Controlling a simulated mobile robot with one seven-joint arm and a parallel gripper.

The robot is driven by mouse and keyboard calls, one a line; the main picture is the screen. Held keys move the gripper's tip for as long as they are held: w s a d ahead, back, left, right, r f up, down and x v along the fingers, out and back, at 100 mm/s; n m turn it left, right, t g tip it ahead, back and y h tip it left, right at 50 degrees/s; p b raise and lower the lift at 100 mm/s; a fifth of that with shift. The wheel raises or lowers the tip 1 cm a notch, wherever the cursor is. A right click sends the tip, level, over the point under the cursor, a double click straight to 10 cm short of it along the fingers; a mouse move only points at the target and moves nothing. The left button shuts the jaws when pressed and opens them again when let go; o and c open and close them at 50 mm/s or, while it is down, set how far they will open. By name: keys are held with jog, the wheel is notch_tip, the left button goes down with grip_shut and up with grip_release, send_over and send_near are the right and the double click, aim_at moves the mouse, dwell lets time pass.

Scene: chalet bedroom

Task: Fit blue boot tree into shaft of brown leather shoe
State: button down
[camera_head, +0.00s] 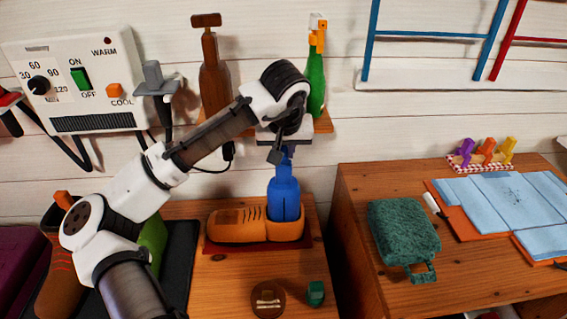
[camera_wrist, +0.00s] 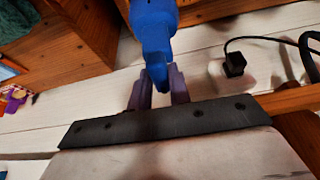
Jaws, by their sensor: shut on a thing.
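The blue boot tree (camera_head: 284,190) stands upright at the right part of the brown leather shoe (camera_head: 236,226). Its lower end meets the shoe's shaft; how deep it sits inside I cannot tell. The shoe lies on a dark red mat (camera_head: 209,248), toe to the left. My gripper (camera_head: 286,153) is above the shoe, shut on the top of the boot tree. In the wrist view the two fingers (camera_wrist: 159,88) close on the narrow neck of the blue boot tree (camera_wrist: 154,28). The shoe is not clear in the wrist view.
A round brown tin (camera_head: 268,299) and a small green object (camera_head: 316,293) lie in front of the shoe. A green case (camera_head: 403,232) sits on the right-hand table.

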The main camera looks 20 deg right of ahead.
aim_at(284, 166)
jog(key=shift+f+p, duration=0.3)
jog(key=shift+f, duration=1.95)
jog(key=shift+f, duration=0.2)
jog(key=c, duration=1.3)
grip_release()
jog(key=b+v, duration=0.1)
jog(key=v, duration=1.1)
jog(key=shift+r+b, duration=0.25)
jog(key=shift+b, duration=0.15)
